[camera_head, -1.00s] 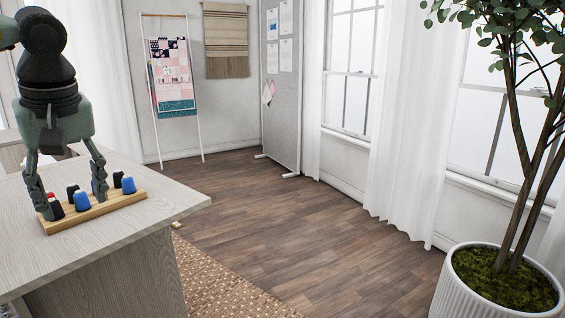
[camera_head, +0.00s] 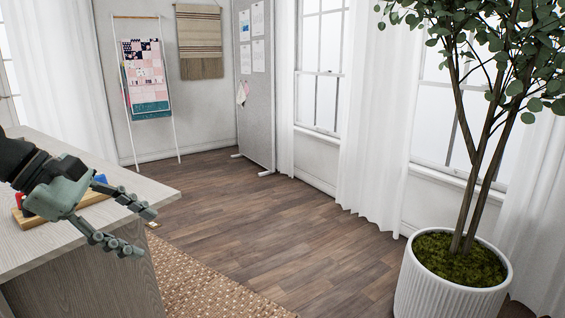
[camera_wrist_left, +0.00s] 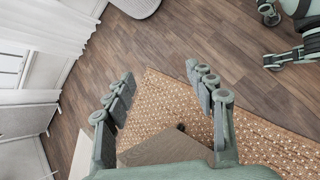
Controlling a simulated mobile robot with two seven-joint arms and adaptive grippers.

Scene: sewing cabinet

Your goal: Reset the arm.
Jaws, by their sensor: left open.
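My left gripper (camera_head: 136,226) is in the head view at the lower left, past the right edge of the cabinet top (camera_head: 150,188). Its two fingers are spread apart with nothing between them. In the left wrist view the open fingers (camera_wrist_left: 168,98) point out over the wood floor and the woven rug. A wooden holder (camera_head: 93,198) with thread spools lies on the cabinet top behind the gripper. A blue spool (camera_head: 100,179) shows, but the gripper hides much of the holder.
A potted tree in a white ribbed pot (camera_head: 408,285) stands at the right. A woven rug (camera_head: 205,288) lies on the floor beside the cabinet. A grey pinboard (camera_head: 256,110) and a quilt rack (camera_head: 147,80) stand at the back. The middle floor is clear.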

